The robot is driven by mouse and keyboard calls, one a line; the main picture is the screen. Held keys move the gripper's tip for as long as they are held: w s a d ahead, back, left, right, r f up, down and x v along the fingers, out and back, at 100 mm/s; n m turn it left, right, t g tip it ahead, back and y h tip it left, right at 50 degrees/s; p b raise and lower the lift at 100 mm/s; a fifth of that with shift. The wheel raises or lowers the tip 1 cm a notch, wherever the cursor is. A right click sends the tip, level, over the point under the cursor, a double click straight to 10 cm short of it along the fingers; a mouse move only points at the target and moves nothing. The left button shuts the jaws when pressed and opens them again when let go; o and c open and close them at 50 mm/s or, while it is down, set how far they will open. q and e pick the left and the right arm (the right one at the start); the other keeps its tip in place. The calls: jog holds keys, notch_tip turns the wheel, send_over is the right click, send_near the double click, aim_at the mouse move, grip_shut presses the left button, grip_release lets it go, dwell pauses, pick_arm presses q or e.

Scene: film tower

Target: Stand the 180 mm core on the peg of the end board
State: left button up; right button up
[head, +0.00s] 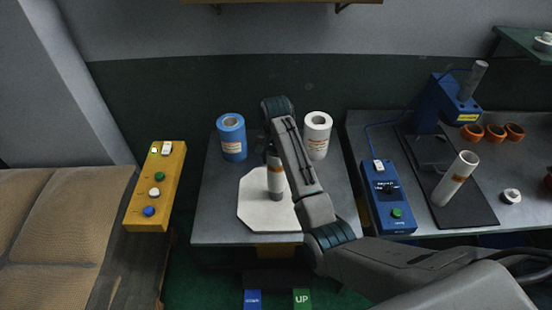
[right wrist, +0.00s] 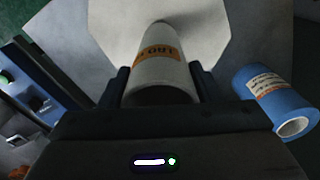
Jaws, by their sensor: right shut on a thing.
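The white core (head: 276,182) with an orange label is upright over the middle of the pale octagonal end board (head: 257,212). In the right wrist view, the core (right wrist: 162,72) shows its label upside down, apparently reading 180. My right gripper (head: 275,157) is shut around the core's upper part, with a finger on each side in the wrist view. The core's lower end appears at or just above the board (right wrist: 215,25); I cannot tell whether it touches. The peg is not visible, hidden by the core or my arm. My left gripper is not in view.
A blue roll (head: 232,137) and a white roll (head: 317,135) stand behind the board. A blue control box (head: 389,197) and a second core (head: 455,178) on a black mat are right. A yellow button box (head: 155,187) is left. The grey table's front left is clear.

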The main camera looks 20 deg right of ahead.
jog(key=shift+f, duration=1.6)
jog(key=shift+f+b, duration=0.35)
jog(key=shift+f, duration=1.1)
dwell(0.7)
jog(key=o, duration=1.5)
jog(key=shift+c, duration=0.2)
